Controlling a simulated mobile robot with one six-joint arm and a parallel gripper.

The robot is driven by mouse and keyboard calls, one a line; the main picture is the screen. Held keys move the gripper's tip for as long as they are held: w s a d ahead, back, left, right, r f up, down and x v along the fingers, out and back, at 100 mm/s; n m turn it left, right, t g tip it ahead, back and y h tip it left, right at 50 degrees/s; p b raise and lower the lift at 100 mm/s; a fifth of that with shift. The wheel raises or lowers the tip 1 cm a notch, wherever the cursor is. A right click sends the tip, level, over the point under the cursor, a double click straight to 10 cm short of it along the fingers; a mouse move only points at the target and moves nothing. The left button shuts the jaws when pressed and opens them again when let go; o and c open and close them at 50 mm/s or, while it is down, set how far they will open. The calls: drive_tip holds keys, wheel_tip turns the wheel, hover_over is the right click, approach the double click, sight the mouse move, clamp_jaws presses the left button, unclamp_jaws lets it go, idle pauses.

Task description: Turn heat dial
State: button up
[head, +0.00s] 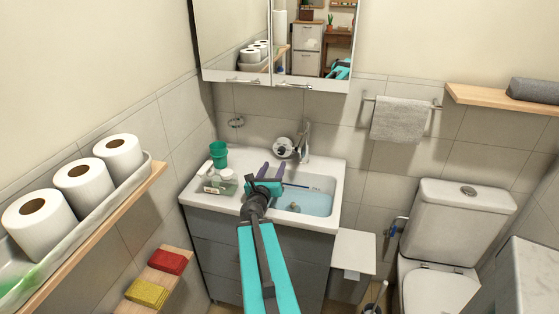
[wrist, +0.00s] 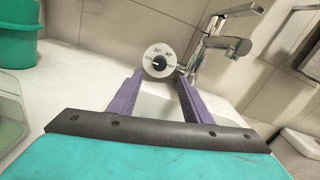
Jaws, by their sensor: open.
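The heat dial (wrist: 159,60) is a round white disc with dark markings and a black centre knob. In the wrist view it stands at the top middle, beyond and between the tips of my gripper (wrist: 159,82). In the head view the dial (head: 283,148) is at the back of the sink counter, left of the faucet. My gripper (head: 271,172) is open, with its two purple fingers spread and pointing toward the dial. Nothing is between the fingers; whether the tips touch the dial's edge I cannot tell.
The chrome faucet (wrist: 215,45) stands close to the right finger. The basin (head: 305,199) holds bluish water. A green cup (head: 218,156) and small bottles (head: 219,182) sit on the counter's left. A mirror cabinet (head: 275,40) hangs above. A toilet (head: 455,225) stands at right.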

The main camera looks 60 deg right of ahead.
sight(281, 153)
drive_tip(key=shift+w+d+f+b, duration=0.1)
drive_tip(key=shift+d+b, duration=0.15)
drive_tip(key=shift+b, duration=0.85)
drive_tip(key=shift+p+x, duration=0.35)
drive_tip(key=shift+x, duration=3.8)
drive_tip(key=c, duration=1.1)
